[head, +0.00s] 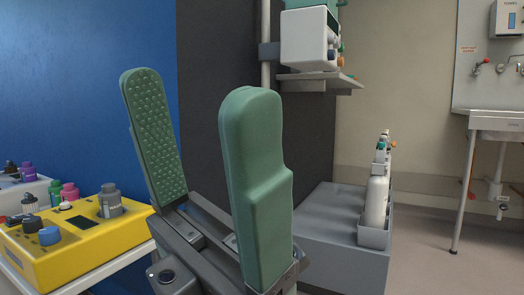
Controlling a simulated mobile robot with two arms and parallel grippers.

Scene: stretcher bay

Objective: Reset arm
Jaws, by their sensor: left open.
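My left gripper (203,165) fills the lower middle of the head view. Its two green fingers stand upright and well apart, and the inner face of the left finger is studded with small bumps. The gripper is open with nothing between the fingers. It is in front of a dark grey panel and a blue wall. My right gripper is not in the head view.
A yellow device (75,262) with several bottles and knobs stands on a white surface at the left. A grey cabinet (325,235) holds a pale bottle (375,203) at the right. A pole-mounted white unit (308,40) hangs above. A sink (498,122) stands far right; floor before it is clear.

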